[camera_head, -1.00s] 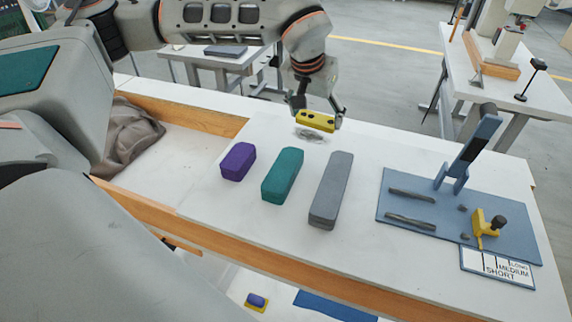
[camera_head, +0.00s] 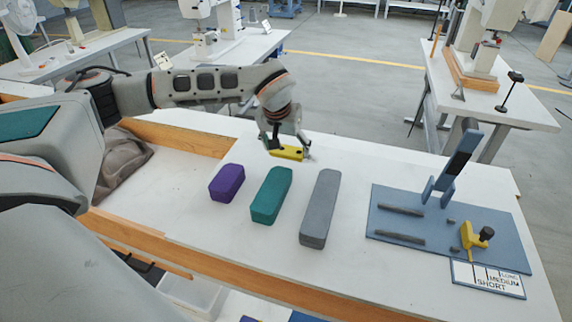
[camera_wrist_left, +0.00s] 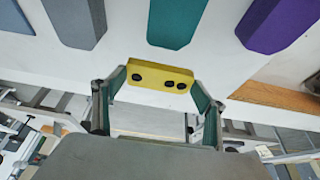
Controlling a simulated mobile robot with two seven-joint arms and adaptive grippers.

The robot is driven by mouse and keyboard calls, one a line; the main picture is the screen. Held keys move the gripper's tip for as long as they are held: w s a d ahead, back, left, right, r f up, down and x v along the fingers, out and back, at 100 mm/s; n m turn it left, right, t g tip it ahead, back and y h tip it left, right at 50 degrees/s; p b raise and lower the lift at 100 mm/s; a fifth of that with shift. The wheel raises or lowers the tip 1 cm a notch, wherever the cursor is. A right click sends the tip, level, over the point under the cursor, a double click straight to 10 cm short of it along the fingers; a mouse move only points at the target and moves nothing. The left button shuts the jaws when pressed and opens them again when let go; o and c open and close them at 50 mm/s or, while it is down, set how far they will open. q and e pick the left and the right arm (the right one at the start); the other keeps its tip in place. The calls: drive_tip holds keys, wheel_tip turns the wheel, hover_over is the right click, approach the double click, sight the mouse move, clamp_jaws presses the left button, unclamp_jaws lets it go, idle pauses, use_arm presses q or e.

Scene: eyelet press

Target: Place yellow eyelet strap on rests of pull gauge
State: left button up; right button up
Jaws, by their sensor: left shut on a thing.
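My left gripper (camera_head: 288,150) is shut on the yellow eyelet strap (camera_head: 286,154), held near the bench's far edge, behind the teal block. In the left wrist view the strap (camera_wrist_left: 160,78) lies crosswise between the fingers, with several dark round holes on its face. The pull gauge is a blue base plate (camera_head: 480,228) at the bench's right, with a tilted upright (camera_head: 456,166). Two dark grey bar-like rests, one farther (camera_head: 402,209) and one nearer (camera_head: 398,238), lie on the plate, bare. My right gripper is not in view.
A purple block (camera_head: 227,183), a teal block (camera_head: 271,195) and a long grey block (camera_head: 320,208) stand on the bench. A yellow clamp (camera_head: 468,241) with a dark knob sits on the gauge plate. A length card (camera_head: 488,279) lies at its front. Bench between grey block and gauge is clear.

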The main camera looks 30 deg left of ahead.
sight(285, 158)
use_arm(q)
drive_tip(key=shift+f, duration=2.95)
drive_tip(key=shift+f, duration=0.1)
drive_tip(key=o, duration=1)
